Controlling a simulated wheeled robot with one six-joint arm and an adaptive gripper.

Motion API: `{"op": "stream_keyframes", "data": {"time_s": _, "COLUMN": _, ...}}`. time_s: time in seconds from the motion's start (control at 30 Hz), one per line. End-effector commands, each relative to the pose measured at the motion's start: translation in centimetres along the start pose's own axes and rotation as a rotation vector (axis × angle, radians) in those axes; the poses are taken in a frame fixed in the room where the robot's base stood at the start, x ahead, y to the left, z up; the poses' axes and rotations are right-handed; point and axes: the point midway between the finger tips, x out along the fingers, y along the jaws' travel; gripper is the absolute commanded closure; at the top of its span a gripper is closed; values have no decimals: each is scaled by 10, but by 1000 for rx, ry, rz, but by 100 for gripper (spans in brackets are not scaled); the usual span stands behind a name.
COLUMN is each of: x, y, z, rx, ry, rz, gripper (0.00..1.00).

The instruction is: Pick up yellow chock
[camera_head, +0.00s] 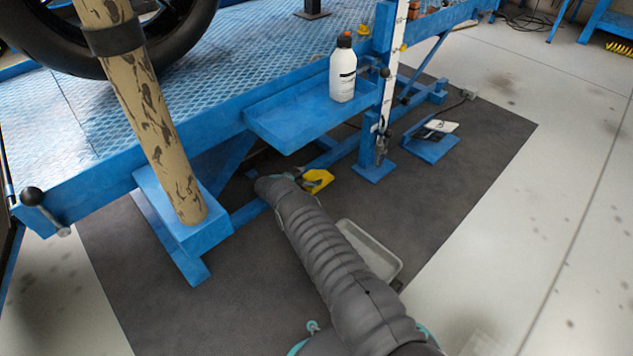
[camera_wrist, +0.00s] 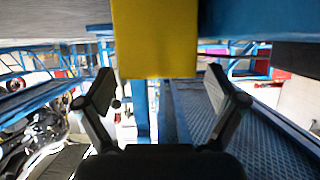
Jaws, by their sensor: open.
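The yellow chock (camera_head: 318,180) is low by the blue lift frame in the head view, just beyond the far end of my grey-sleeved arm. Part of it is hidden by the arm. In the wrist view the yellow chock (camera_wrist: 155,40) fills the top middle as a flat yellow face. My gripper (camera_wrist: 160,72) is open, with one finger to the left of the chock and one to the right. The fingertips show close to its lower edge; I see no clear contact. The gripper itself is mostly hidden in the head view.
A blue shelf (camera_head: 305,112) with a white bottle (camera_head: 343,72) overhangs the area near the arm's end. Blue lift legs and a post (camera_head: 376,166) stand close by. A pale tray (camera_head: 368,252) lies beside my arm.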

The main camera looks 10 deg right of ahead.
Motion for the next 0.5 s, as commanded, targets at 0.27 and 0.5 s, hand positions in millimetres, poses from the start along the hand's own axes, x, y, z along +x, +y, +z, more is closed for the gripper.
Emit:
{"op": "stream_keyframes", "data": {"time_s": 0.27, "x": 35, "y": 2, "z": 0, "rx": 1, "ry": -1, "rz": 1, "gripper": 6}}
{"op": "stream_keyframes", "data": {"time_s": 0.5, "x": 36, "y": 1, "z": -2, "rx": 0, "ry": -1, "rz": 0, "gripper": 6}}
